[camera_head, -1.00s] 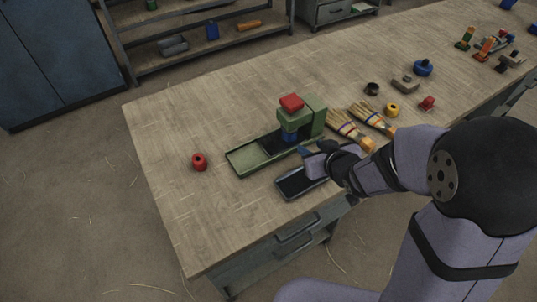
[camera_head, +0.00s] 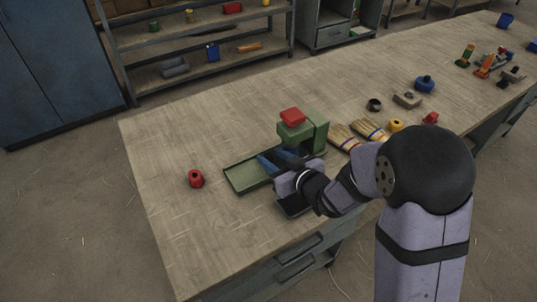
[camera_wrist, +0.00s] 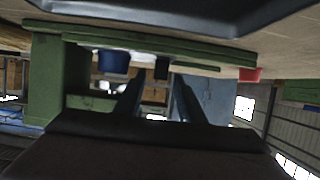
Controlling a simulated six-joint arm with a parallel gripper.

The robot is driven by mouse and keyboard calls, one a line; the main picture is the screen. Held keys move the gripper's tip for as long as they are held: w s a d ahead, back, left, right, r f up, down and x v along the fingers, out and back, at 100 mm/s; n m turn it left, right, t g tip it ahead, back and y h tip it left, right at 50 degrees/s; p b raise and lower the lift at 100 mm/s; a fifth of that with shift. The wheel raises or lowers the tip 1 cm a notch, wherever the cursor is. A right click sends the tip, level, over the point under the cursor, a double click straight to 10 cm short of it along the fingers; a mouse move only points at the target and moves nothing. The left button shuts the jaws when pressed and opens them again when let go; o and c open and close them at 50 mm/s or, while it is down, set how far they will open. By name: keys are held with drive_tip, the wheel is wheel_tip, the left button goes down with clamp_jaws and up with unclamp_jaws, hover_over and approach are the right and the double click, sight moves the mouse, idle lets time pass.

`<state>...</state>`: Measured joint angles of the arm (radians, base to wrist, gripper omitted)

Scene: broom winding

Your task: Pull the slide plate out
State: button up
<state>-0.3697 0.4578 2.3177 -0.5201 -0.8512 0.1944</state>
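The green fixture has a low channel (camera_head: 245,176) on the left and a tower (camera_head: 320,130) with a red block (camera_head: 292,116) on top. The wrist view shows the fixture upside down, with its green post (camera_wrist: 42,80) and a blue round part (camera_wrist: 114,62). My gripper (camera_head: 274,162) is over the channel, left of the tower. Its two fingers (camera_wrist: 155,98) stand apart in the wrist view. A small dark piece (camera_wrist: 161,67) shows between the fingertips; I cannot tell whether they touch it. The slide plate cannot be made out clearly, partly hidden by my gripper.
Striped gloves (camera_head: 345,137) lie to the right of the tower. The table's left end is mostly clear.

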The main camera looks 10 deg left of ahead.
sight(269, 156)
drive_tip(key=shift+x, duration=1.55)
drive_tip(key=shift+c, duration=0.6)
clamp_jaws()
drive_tip(key=s+a+b, duration=0.3)
drive_tip(key=s+a, duration=0.4)
drive_tip(key=shift+s+a, duration=0.15)
drive_tip(key=shift+s, duration=0.05)
drive_tip(key=shift+o, duration=0.6)
unclamp_jaws()
drive_tip(key=shift+s+a, duration=0.1)
